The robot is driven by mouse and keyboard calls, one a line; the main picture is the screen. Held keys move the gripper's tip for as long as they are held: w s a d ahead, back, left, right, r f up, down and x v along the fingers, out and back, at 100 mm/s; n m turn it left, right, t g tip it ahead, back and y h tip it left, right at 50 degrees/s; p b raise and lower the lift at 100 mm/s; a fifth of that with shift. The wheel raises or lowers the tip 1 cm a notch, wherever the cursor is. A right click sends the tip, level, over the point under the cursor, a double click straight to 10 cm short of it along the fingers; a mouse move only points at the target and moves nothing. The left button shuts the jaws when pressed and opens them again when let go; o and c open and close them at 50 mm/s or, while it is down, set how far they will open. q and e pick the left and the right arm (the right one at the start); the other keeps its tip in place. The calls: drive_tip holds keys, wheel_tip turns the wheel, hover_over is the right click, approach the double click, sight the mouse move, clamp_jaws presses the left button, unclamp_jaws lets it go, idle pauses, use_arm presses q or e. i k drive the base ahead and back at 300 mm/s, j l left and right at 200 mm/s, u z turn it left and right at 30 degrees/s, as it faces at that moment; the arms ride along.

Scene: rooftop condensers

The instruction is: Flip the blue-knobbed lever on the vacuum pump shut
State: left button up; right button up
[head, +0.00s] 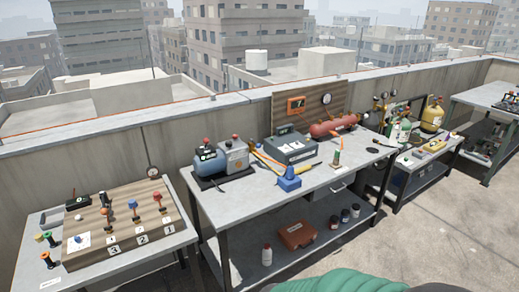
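The likely vacuum pump (222,160), a blue cylinder joined to a grey box on a dark base, stands at the left end of the middle bench. Small red caps top it. I cannot make out a blue-knobbed lever on it at this size. A separate blue piece with a pointed top (288,179) stands at the bench's front edge, to the right of the pump. Neither of my grippers is in view.
The left table holds a wooden board (92,238) with several small knobbed levers. The middle bench (240,205) also carries a grey case (291,150) and a red cylinder (333,125). Gas bottles stand farther right. A concrete parapet (110,145) runs behind. Open floor lies at right.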

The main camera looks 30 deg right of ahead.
sight(258, 145)
drive_tip(key=i+l+z, duration=0.3)
drive_tip(key=i+l, duration=0.4)
drive_tip(key=l, duration=0.25)
drive_tip(key=i+l+z, duration=0.3)
drive_tip(key=i+l, duration=0.5)
drive_tip(key=i+j, duration=0.2)
drive_tip(key=i, duration=0.2)
